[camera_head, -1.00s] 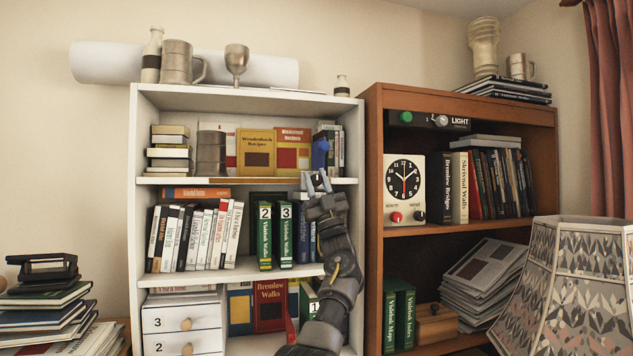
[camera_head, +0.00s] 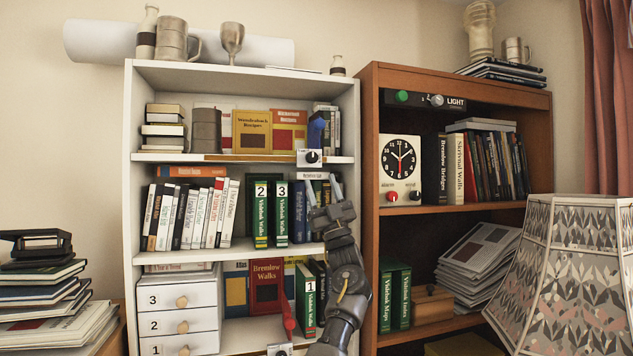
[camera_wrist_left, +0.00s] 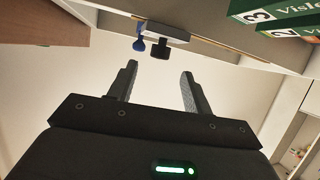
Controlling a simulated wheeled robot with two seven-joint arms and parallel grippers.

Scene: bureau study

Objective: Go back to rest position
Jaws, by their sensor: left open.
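My left gripper (camera_head: 325,192) is in front of the white bookcase (camera_head: 130,220), at the right end of its middle shelf. Its two fingers point up and stand apart with nothing between them. In the left wrist view the open fingers (camera_wrist_left: 160,88) show empty, below a small white box with a dark knob (camera_wrist_left: 160,50) and a blue handle (camera_wrist_left: 139,42). In the head view this white box with its knob (camera_head: 309,158) sits at the upper shelf edge, just above and apart from the fingers. My right gripper is not in view.
A brown bookcase (camera_head: 368,200) with a clock (camera_head: 400,168) stands close to the right of my left arm. A patterned lampshade (camera_head: 570,270) is at the front right. A book stack (camera_head: 50,295) is at the front left. A red handle (camera_head: 288,315) shows low in the white bookcase.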

